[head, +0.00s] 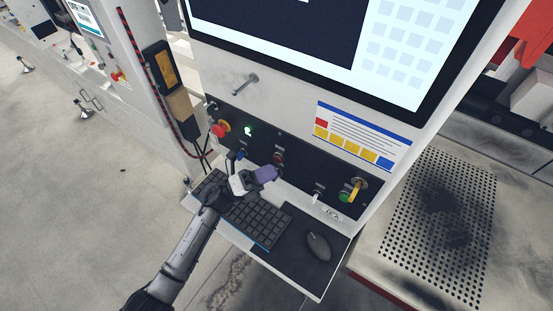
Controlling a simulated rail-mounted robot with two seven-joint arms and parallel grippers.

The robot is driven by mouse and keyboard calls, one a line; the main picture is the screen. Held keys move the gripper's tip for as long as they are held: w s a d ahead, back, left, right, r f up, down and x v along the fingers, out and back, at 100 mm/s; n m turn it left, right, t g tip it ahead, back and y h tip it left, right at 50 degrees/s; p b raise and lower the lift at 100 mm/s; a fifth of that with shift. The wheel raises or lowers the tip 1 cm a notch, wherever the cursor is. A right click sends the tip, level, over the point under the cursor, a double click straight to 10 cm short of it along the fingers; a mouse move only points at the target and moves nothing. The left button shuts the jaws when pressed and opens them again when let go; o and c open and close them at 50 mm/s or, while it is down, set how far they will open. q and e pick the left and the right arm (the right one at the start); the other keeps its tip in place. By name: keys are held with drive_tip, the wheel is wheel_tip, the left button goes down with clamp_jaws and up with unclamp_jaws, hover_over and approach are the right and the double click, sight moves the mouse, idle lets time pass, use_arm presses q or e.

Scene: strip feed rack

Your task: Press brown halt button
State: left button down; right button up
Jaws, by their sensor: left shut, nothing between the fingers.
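A black control panel (318,178) runs along the front of the machine cabinet, below its screen. A small dark reddish-brown button (278,157) sits near the panel's middle; it looks like the halt button. My left gripper (272,174) comes in from the lower left over the keyboard. It is shut and empty, with its tip just below the brown button in the picture. I cannot tell whether it touches the panel. The gripper hides part of the panel's lower edge. My right gripper is not in view.
A yellow-handled switch (355,188) is at the right. Below are a keyboard (258,222) and a mouse (318,246) on a shelf. A metal rod (245,84) juts out above.

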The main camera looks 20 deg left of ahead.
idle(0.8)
use_arm(q)
drive_tip(key=shift+w, duration=0.15)
drive_tip(key=shift+w+d+b, duration=0.15)
drive_tip(key=shift+w+b, duration=0.1)
drive_tip(key=shift+b, duration=0.05)
idle(0.3)
drive_tip(key=shift+w+d+b, duration=0.1)
drive_tip(key=shift+w+b, duration=0.2)
drive_tip(key=shift+w, duration=0.15)
idle(0.4)
drive_tip(key=shift+s, duration=0.1)
idle(0.3)
drive_tip(key=shift+s+a+p, duration=0.25)
drive_tip(key=shift+s+p, duration=0.15)
drive_tip(key=shift+s, duration=0.4)
